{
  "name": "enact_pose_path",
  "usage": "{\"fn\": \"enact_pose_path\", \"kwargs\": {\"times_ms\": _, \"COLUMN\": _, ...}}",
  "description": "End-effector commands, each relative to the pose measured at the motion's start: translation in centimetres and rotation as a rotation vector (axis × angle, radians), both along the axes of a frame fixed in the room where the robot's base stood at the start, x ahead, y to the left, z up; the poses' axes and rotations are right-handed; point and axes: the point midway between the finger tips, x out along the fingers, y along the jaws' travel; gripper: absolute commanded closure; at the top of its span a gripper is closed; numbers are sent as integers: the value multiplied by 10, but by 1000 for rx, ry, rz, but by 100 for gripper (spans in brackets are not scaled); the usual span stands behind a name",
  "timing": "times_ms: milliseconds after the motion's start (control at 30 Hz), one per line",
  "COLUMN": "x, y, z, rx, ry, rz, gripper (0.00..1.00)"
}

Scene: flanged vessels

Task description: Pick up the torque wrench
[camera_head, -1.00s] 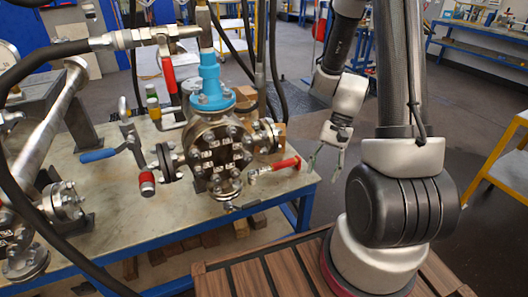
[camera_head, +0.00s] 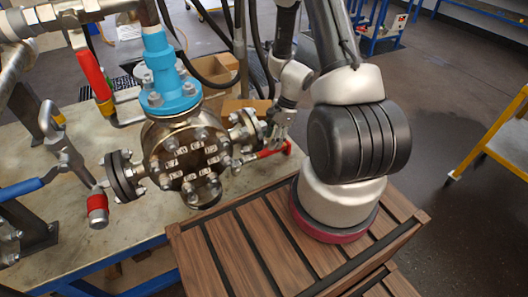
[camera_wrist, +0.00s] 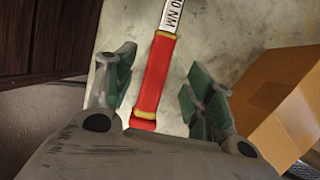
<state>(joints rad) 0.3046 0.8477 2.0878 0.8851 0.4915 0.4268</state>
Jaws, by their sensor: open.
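The torque wrench (camera_head: 277,151) lies on the bench beside the flanged vessel (camera_head: 185,150), its red handle at the bench's right end. In the wrist view its red handle (camera_wrist: 155,80) runs lengthwise between my finger pads, with a white "NM" label beyond it. My gripper (camera_head: 272,140) is at the handle, over the bench's right end. In the wrist view my gripper (camera_wrist: 162,88) is open, with green-padded fingers on both sides of the handle and gaps visible. The wrench's head is partly hidden by the vessel's flange in the head view.
A cardboard box (camera_wrist: 285,110) stands close to the right finger in the wrist view. The blue-topped valve (camera_head: 168,75), hoses and a blue-handled tool (camera_head: 22,188) crowd the bench to the left. A slatted wooden platform (camera_head: 240,240) is in front.

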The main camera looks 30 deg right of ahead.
Motion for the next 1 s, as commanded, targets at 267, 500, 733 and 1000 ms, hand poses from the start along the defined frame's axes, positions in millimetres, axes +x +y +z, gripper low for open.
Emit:
{"fn": "enact_pose_path", "kwargs": {"times_ms": 267, "x": -1, "y": 17, "z": -37, "rx": 1, "ry": 4, "rz": 2, "gripper": 46}}
{"fn": "enact_pose_path", "kwargs": {"times_ms": 500, "x": 0, "y": 25, "z": -57, "rx": 0, "ry": 0, "rz": 2, "gripper": 46}}
{"fn": "enact_pose_path", "kwargs": {"times_ms": 733, "x": 0, "y": 25, "z": -57, "rx": 0, "ry": 0, "rz": 2, "gripper": 56}}
{"fn": "enact_pose_path", "kwargs": {"times_ms": 1000, "x": 0, "y": 25, "z": -57, "rx": 0, "ry": 0, "rz": 2, "gripper": 100}}
